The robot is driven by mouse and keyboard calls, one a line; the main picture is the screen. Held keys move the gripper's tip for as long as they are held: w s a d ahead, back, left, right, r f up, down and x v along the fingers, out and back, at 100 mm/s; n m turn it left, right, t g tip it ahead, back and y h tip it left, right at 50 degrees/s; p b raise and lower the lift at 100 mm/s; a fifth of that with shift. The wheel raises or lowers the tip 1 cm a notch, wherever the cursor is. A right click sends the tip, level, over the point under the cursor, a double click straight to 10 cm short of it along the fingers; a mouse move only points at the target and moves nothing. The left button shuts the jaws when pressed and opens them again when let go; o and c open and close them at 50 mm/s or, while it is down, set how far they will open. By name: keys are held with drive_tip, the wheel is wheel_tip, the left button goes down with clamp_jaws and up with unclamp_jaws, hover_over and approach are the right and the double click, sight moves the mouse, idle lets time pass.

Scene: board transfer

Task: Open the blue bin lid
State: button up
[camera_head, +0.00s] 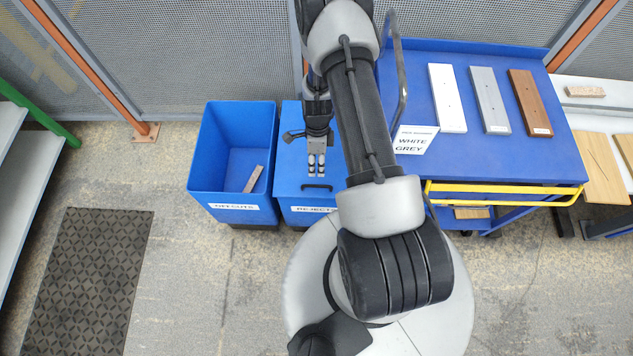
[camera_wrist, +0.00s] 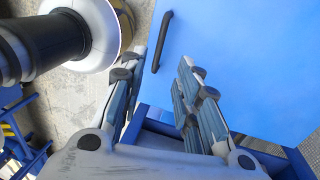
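The blue lid (camera_head: 290,180) lies flat and closed over the bin labelled REJECTS. Its black bar handle (camera_head: 317,187) is near the front edge. My gripper (camera_head: 316,175) is above the lid, fingertips pointing toward the handle and just short of it in the head view. In the wrist view the handle (camera_wrist: 163,40) shows beyond the gap between my fingers (camera_wrist: 157,68), which are apart with nothing between them. The lid (camera_wrist: 235,60) fills the right of that view. My arm hides the right part of the bin in the head view.
An open blue bin (camera_head: 213,150) labelled OFFCUTS stands left of the lidded bin, with a wooden offcut (camera_head: 254,178) inside. A blue table (camera_head: 480,160) with several boards and a WHITE GREY sign (camera_head: 413,139) is to the right. A mesh fence (camera_head: 200,50) runs behind.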

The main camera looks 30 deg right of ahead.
drive_tip(key=b, duration=0.2)
hover_over(316, 181)
drive_tip(key=s+a, duration=0.1)
drive_tip(key=s, duration=0.2)
drive_tip(key=f, duration=0.9)
drive_tip(key=shift+w+a+f, duration=0.15)
drive_tip(key=shift+w+a, duration=0.05)
drive_tip(key=shift+w, duration=0.05)
drive_tip(key=shift+c, duration=0.2)
clamp_jaws()
